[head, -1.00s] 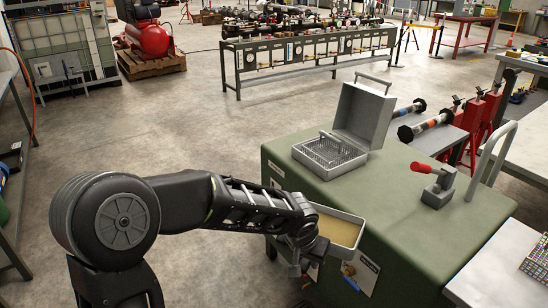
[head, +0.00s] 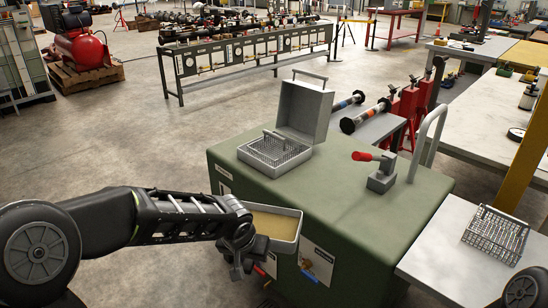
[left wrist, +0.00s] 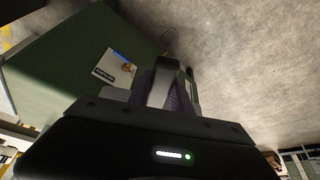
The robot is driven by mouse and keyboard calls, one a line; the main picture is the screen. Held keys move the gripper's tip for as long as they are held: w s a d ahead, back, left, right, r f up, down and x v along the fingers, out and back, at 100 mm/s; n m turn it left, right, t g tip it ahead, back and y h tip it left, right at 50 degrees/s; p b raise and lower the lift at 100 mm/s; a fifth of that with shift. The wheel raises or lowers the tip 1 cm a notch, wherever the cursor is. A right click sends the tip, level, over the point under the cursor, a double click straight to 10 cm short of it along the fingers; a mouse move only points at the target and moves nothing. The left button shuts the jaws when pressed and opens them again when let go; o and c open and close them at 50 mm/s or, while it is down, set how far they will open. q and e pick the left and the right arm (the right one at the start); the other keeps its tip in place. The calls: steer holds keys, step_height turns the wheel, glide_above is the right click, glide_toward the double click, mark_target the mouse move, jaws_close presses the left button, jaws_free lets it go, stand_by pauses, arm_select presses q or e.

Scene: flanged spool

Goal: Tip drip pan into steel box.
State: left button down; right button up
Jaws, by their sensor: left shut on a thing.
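The drip pan (head: 287,227) is a shallow pale grey tray with a flat tan fill, looking about level in the head view. My left gripper (head: 243,245) is shut on its near left edge and holds it by the front side of the green cabinet. The fingers also show in the left wrist view (left wrist: 166,88), where the pan is hard to make out. The steel box (head: 303,112) stands on the cabinet's far left part, its lid raised. A wire basket (head: 275,149) sits at its open front. My right gripper is not in view.
A red-handled clamp (head: 382,174) and a grey bent rail (head: 428,140) stand on the green cabinet top (head: 330,200). Another wire basket (head: 495,235) stands on a bench at right. The cabinet top between pan and box is clear.

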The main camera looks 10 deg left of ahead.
arm_select(q)
steer(key=r+p, duration=0.2)
steer(key=r, duration=0.1)
steer(key=r+p, duration=0.1)
steer(key=r, duration=0.3)
steer(key=r+p, duration=0.2)
steer(key=r, duration=0.2)
steer(key=shift+w+p, duration=0.25)
steer(key=shift+p, duration=0.1)
